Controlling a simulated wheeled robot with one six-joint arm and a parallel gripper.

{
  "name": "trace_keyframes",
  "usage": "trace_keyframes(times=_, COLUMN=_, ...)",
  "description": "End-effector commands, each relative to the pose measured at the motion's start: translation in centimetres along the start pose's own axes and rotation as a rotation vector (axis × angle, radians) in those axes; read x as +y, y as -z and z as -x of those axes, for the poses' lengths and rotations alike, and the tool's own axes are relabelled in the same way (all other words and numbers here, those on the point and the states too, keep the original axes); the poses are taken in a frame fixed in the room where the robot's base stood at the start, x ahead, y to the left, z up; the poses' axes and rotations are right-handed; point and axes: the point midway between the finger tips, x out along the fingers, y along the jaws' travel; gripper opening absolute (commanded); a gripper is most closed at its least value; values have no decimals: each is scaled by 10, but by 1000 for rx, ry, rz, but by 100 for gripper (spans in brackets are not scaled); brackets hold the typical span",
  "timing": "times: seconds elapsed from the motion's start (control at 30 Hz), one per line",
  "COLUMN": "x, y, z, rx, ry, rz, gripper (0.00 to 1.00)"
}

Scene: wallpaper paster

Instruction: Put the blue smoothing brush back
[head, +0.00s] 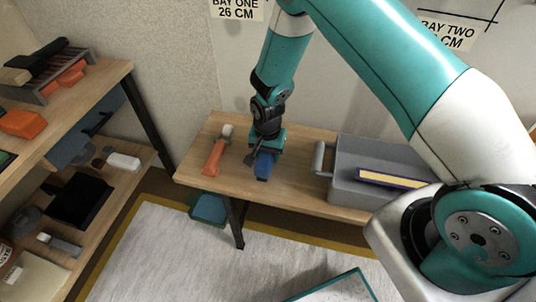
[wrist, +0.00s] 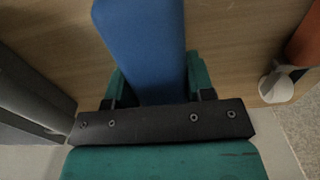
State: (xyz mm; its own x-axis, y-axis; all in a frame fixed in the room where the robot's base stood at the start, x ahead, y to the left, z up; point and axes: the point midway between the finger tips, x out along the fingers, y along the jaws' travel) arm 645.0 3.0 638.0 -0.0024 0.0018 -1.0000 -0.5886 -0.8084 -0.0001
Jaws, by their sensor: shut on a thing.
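The blue smoothing brush (head: 263,165) is at my gripper (head: 262,152), over the left part of the wooden table (head: 295,185). In the wrist view the blue brush (wrist: 145,45) stands between the two green fingers of my gripper (wrist: 155,85), which is shut on it. In the head view my arm and gripper hide part of the brush. I cannot tell whether the brush touches the table top.
An orange-handled tool (head: 213,158) with a white end lies left of my gripper. A grey bin (head: 345,165) with a yellow-edged piece stands to the right. A shelf (head: 110,85) with several tools is at the left. A teal bin (head: 208,208) is below the table.

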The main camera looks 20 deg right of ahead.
Motion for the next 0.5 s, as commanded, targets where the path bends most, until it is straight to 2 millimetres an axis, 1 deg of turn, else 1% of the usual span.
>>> trace_keyframes(times=0.03, x=0, y=0, z=-6, rx=0, ry=0, rz=0, gripper=24)
trace_keyframes(times=0.07, x=0, y=0, z=-8, rx=0, ry=0, rz=0, gripper=24)
trace_keyframes(times=0.33, x=0, y=0, z=-9, rx=1, ry=1, rz=1, gripper=24)
trace_keyframes(times=0.37, x=0, y=0, z=-8, rx=0, ry=0, rz=1, gripper=56)
trace_keyframes(times=0.4, x=0, y=0, z=-8, rx=0, ry=0, rz=1, gripper=65)
trace_keyframes(times=0.43, x=0, y=0, z=-8, rx=0, ry=0, rz=1, gripper=72)
trace_keyframes(times=0.47, x=0, y=0, z=-8, rx=0, ry=0, rz=1, gripper=74)
trace_keyframes(times=0.5, x=0, y=0, z=-8, rx=0, ry=0, rz=1, gripper=74)
